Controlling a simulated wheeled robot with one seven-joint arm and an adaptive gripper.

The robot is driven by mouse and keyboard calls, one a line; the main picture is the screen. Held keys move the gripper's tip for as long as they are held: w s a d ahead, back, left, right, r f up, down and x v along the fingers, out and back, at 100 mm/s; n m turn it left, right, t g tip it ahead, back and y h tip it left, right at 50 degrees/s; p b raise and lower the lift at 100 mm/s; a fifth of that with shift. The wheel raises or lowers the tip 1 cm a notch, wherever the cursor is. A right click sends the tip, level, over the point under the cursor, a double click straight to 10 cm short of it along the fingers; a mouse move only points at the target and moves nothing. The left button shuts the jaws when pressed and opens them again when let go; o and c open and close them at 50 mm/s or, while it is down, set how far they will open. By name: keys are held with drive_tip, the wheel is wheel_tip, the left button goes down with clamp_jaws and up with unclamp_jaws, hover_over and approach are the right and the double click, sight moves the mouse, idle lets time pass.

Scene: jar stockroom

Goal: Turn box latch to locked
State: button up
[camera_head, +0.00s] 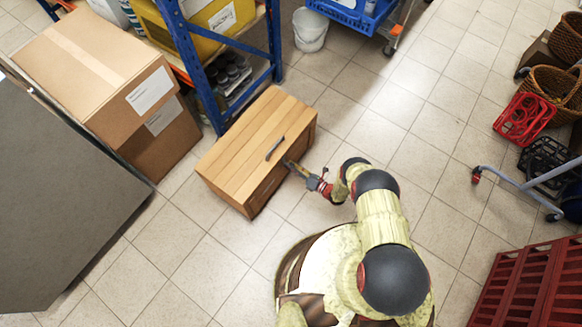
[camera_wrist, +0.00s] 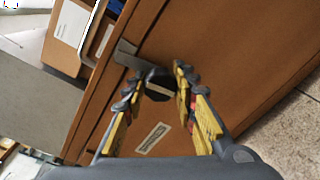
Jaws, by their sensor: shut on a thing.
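The wooden box (camera_head: 240,158) stands on the tiled floor with its plank lid down and a dark handle (camera_head: 275,148) on the lid. In the wrist view the brown box front (camera_wrist: 235,40) fills much of the picture. The latch (camera_wrist: 158,84) is a dark knob with a pale stripe, beside a grey metal plate (camera_wrist: 127,53) near the lid seam. My gripper (camera_wrist: 156,86) has its yellow-padded fingers on both sides of the latch and is shut on it. The head view shows my gripper (camera_head: 292,165) at the box front, where the latch is too small to make out.
Cardboard boxes (camera_head: 90,70) and a blue shelf rack (camera_head: 200,60) stand close behind and left of the box. A grey surface (camera_head: 50,190) is at the left. The floor between is clear.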

drive_tip(key=shift+m, duration=0.8)
drive_tip(key=o, duration=1.1)
drive_tip(key=shift+c, duration=0.2)
drive_tip(key=shift+o, duration=0.5)
drive_tip(key=shift+d, duration=0.15)
drive_tip(key=v, duration=1.1)
drive_tip(key=shift+s+d, duration=0.25)
drive_tip(key=shift+d, duration=0.05)
